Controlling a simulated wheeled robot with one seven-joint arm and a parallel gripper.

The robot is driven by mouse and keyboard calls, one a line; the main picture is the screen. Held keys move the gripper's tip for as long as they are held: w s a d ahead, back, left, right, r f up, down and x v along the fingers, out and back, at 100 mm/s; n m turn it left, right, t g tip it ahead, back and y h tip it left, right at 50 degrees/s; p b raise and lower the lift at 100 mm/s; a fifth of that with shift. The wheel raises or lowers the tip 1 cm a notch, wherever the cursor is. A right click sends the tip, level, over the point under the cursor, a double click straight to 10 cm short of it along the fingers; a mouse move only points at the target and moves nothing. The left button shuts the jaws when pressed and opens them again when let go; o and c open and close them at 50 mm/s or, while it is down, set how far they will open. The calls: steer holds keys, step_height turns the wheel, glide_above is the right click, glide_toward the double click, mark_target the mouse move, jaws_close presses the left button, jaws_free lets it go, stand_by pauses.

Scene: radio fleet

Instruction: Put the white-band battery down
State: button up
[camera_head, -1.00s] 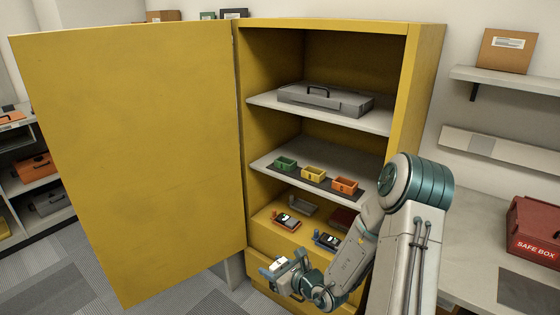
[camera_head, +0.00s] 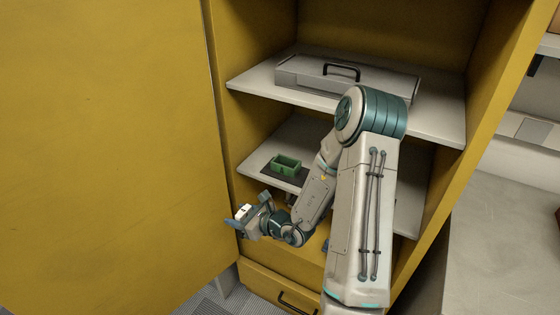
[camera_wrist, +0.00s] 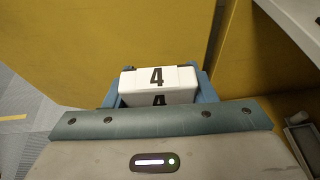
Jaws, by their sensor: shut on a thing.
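In the head view the white battery (camera_head: 243,212) is small at the end of my gripper (camera_head: 246,217), in front of the cabinet's lower left part, near the open door. It is held in the air, clear of the shelves. The rest of the battery is hidden by the gripper.
A grey case (camera_head: 345,75) lies on the upper shelf. The yellow door (camera_head: 110,150) stands open at left. A drawer (camera_head: 275,288) is below.

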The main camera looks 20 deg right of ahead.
steer(key=s+a+r+n+g+y+p, duration=0.2)
steer(key=s+a+n+g+y, duration=0.4)
steer(key=s+a+n+g, duration=0.85)
steer(key=s+d+n+g+h+p, duration=0.2)
steer(key=s+d+n+g+h, duration=0.95)
steer(key=s+n+h, duration=0.3)
steer(key=w+d+r+n+t+h+p, duration=0.2)
steer(key=w+d+r+n+t+h, duration=0.2)
steer(key=w+d+n+t+h, duration=0.8)
steer(key=w+a+r+n+t+y+p, duration=0.1)
steer(key=w+r+n+t, duration=0.35)
steer(key=w+n, duration=0.3)
steer(key=w+a+r+n+t+y+p, duration=0.1)
steer(key=w+a+r+n+t, duration=0.1)
steer(key=w+r+n+t, duration=0.35)
steer(key=shift+n+t, duration=0.4)
steer(key=shift+t, duration=0.1)
steer(key=shift+w+a+r+p+x, duration=0.1)
steer(key=shift+w+r+p+x, duration=0.6)
steer(key=shift+x, duration=2.65)
steer(key=shift+w+a+r+p+x, duration=0.15)
steer(key=shift+p+x, duration=0.95)
steer(key=shift+x, duration=2.25)
steer(key=shift+w+r+p+x, duration=0.4)
steer(key=shift+p+x, duration=0.5)
steer(key=shift+x, duration=2.5)
